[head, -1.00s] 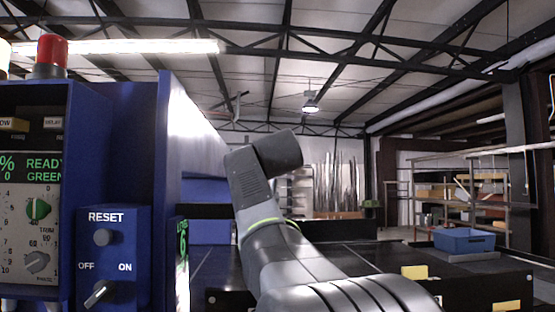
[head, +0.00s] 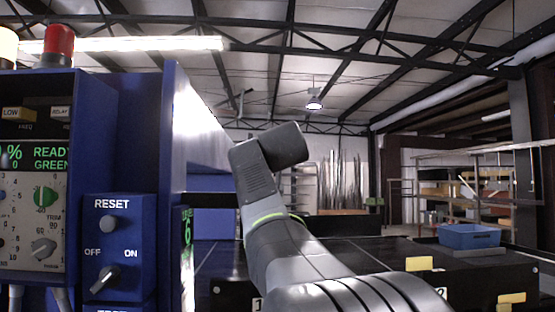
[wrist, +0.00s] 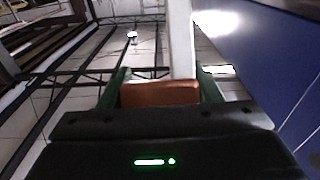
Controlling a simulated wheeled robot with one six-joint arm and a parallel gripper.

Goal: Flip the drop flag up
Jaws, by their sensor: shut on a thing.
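In the wrist view my gripper (wrist: 162,92) has its two dark green fingers on either side of an orange-brown piece (wrist: 160,94). It is shut on this piece. A white bar (wrist: 180,40) runs up the picture from the piece, between the fingers. I cannot tell for certain whether the piece and bar are the drop flag. In the head view my arm rises in the middle and bends over at its top, and my gripper is hidden there. No drop flag can be made out clearly in the head view.
A blue control cabinet (head: 130,110) with a reset button (head: 114,224) and OFF/ON knob (head: 105,279) stands close on the left. A dark conveyor (head: 350,252) lies behind my arm. Yellow tabs (head: 419,263) and a blue bin (head: 469,236) are to the right.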

